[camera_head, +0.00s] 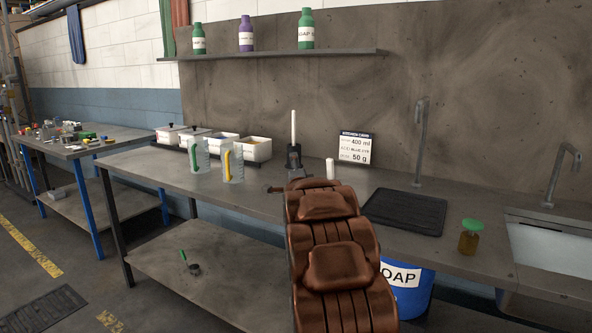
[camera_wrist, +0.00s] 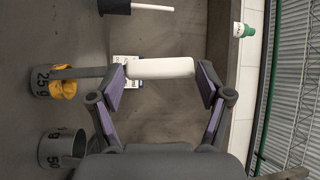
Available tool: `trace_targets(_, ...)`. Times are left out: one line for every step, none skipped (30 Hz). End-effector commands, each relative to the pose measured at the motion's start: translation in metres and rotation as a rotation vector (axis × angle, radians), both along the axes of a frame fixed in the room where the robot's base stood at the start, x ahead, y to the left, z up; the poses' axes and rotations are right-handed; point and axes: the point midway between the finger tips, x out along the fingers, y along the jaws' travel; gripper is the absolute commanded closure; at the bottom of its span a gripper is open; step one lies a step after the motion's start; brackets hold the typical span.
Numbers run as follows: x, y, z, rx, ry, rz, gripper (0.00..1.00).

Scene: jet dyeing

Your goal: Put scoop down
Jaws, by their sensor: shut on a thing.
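In the wrist view my gripper (camera_wrist: 162,76) has its two fingers on either side of a thick white handle (camera_wrist: 160,68), which looks like the held scoop's. A white upright piece also shows just above my arm in the head view (camera_head: 330,169). In the wrist view a grey cup marked 25 g (camera_wrist: 42,82) has yellow in it and a grey bar running toward the handle; I cannot tell whether they are joined. A grey cup marked 50 (camera_wrist: 62,151) is beside it. My arm hides most of the gripper area in the head view.
The worktop holds two clear jugs (camera_head: 232,166), white bins (camera_head: 255,149), a card (camera_head: 356,148), a black mat (camera_head: 404,211) and a green-lidded jar (camera_head: 469,238). A sink (camera_head: 555,247) is at right. A green-handled scoop (camera_head: 193,267) lies on the lower shelf. Worktop left of the jugs is clear.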

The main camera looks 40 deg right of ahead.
Motion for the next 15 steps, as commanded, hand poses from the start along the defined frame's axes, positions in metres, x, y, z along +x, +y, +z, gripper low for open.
trace_targets(0.0001, 0.0001, -0.0008, -0.001, -0.001, 0.0, 0.82)
trace_targets(0.0002, 0.0002, -0.0018, 0.0, -0.001, 0.0, 0.82)
trace_targets(0.0001, 0.0001, -0.003, 0.001, -0.001, 0.0, 0.82)
trace_targets(0.0002, 0.0001, -0.0037, 0.001, -0.001, 0.0, 0.82)
trace_targets(0.0001, 0.0, -0.0034, 0.001, -0.001, 0.0, 0.21)
trace_targets(0.0001, 0.0, -0.0029, 0.001, -0.001, 0.0, 0.17)
trace_targets(0.0001, 0.0, -0.0029, 0.001, -0.001, 0.0, 0.13)
trace_targets(0.0001, 0.0001, -0.003, 0.0, 0.0, 0.0, 0.1)
trace_targets(0.0001, 0.0001, -0.003, 0.0, 0.0, 0.0, 0.06)
trace_targets(0.0001, 0.0001, -0.003, 0.0, 0.0, 0.0, 0.03)
trace_targets(0.0002, 0.0001, -0.003, 0.0, 0.0, 0.0, 0.0)
trace_targets(0.0002, 0.0001, -0.003, 0.0, 0.0, 0.0, 0.0)
trace_targets(0.0002, 0.0001, -0.003, 0.0, 0.0, 0.0, 0.0)
trace_targets(0.0003, 0.0002, -0.003, 0.0, 0.0, 0.0, 0.0)
trace_targets(0.0003, 0.0002, -0.003, 0.0, 0.0, 0.0, 0.0)
